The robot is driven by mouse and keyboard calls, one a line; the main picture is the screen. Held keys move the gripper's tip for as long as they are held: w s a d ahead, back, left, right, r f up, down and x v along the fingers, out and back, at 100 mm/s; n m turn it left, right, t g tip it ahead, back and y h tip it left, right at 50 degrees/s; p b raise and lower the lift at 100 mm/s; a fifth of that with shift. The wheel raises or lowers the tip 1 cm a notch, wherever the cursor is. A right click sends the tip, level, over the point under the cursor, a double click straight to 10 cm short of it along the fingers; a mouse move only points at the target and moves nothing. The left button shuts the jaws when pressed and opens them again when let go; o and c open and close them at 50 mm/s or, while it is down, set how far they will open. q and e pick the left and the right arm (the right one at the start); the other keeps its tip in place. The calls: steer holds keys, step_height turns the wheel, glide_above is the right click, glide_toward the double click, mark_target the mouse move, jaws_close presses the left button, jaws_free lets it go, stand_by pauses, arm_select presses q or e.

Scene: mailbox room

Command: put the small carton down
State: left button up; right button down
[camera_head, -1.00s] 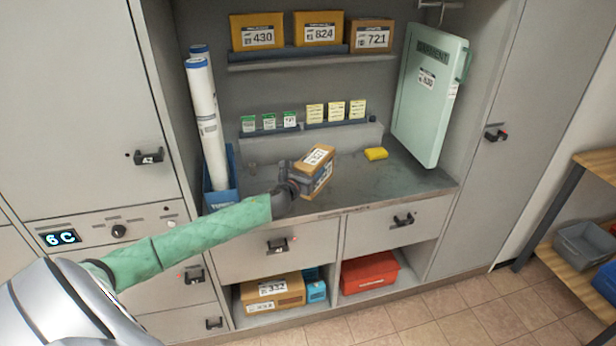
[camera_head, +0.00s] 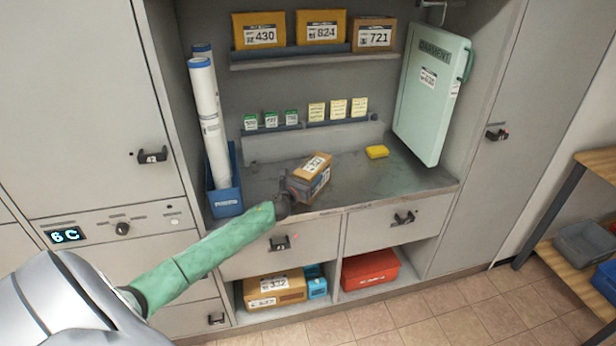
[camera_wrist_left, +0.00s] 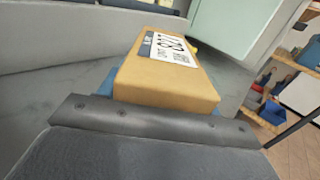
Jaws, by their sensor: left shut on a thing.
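The small carton (camera_head: 314,168) is brown with a white label on top. It is in the head view at the front of the grey counter (camera_head: 385,184), low over or on the surface; I cannot tell whether it touches. My left gripper (camera_head: 297,189) comes in from the left and is shut on the carton, hiding its left side. In the left wrist view the carton (camera_wrist_left: 165,85) fills the middle, label up, beyond the dark gripper edge. My right gripper is not in view.
A yellow block (camera_head: 377,152) lies on the counter to the right. A pale green case (camera_head: 430,100) leans at the right. A blue holder (camera_head: 224,190) with white rolls stands at the left. Shelves with yellow boxes (camera_head: 320,30) and small cards are behind.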

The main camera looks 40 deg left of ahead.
arm_select(q)
steer(key=shift+f, duration=0.1)
steer(key=o, duration=1.2)
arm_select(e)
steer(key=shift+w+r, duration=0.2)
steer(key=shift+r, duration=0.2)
arm_select(q)
steer(key=shift+s+f+b, duration=0.1)
steer(key=shift+s+b, duration=0.25)
steer(key=shift+s, duration=0.65)
steer(key=s, duration=0.2)
steer(key=s+b, duration=0.1)
steer(key=s, duration=0.2)
steer(key=s+b, duration=0.1)
steer(key=s, duration=0.2)
steer(key=shift+s+d, duration=0.25)
steer(key=shift+d, duration=0.15)
steer(key=shift+s+d+r, duration=0.1)
steer(key=shift+s+r, duration=0.1)
steer(key=shift+s, duration=0.55)
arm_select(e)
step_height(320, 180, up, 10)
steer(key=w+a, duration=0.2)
